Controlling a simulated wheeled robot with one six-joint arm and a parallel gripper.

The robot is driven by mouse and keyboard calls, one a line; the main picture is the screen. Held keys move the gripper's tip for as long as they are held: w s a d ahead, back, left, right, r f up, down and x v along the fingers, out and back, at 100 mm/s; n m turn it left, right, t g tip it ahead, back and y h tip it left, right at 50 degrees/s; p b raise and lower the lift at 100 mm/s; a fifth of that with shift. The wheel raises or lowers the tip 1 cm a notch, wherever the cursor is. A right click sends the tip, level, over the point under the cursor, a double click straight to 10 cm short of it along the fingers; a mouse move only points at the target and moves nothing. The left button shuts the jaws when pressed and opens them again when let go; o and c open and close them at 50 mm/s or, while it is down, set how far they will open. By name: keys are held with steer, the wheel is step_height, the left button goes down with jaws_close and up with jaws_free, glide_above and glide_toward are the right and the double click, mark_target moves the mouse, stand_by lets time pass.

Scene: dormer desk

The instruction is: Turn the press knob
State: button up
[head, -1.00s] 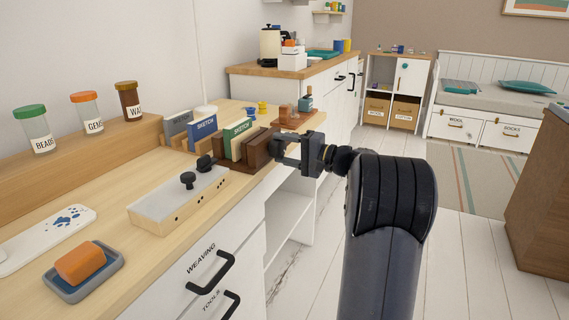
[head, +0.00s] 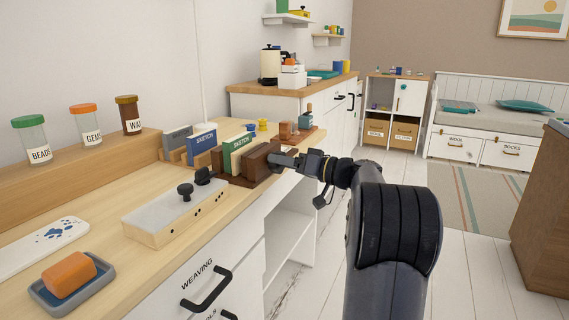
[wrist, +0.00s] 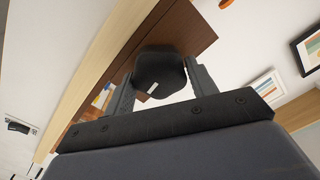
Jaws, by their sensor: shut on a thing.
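The press is a dark brown wooden block set (head: 257,160) near the desk's front edge, right of the sketch books. Its knob (wrist: 158,70), black with a small white mark, shows in the wrist view in front of a brown wooden face. My gripper (head: 284,160) is at the right end of the press. In the wrist view my two grey fingers (wrist: 160,84) stand on either side of the knob, shut on it. In the head view the knob is hidden by the fingers.
A white-topped wooden box (head: 165,213) with black knobs stands left of the press. The sketch books (head: 202,143) stand behind it. A small wooden stand (head: 291,130) is just beyond the press. An orange block in a grey dish (head: 72,283) lies near left. Floor at right is clear.

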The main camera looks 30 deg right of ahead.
steer(key=n, duration=0.6)
steer(key=shift+a, duration=0.1)
steer(key=shift+n, duration=0.3)
stand_by(0.3)
steer(key=o, duration=1)
steer(key=shift+c, duration=0.2)
steer(key=shift+s, duration=0.15)
steer(key=p+v, duration=0.2)
steer(key=v, duration=0.8)
steer(key=shift+s+d+p, duration=0.25)
steer(key=shift+d+p, duration=0.05)
steer(key=shift+p, duration=0.05)
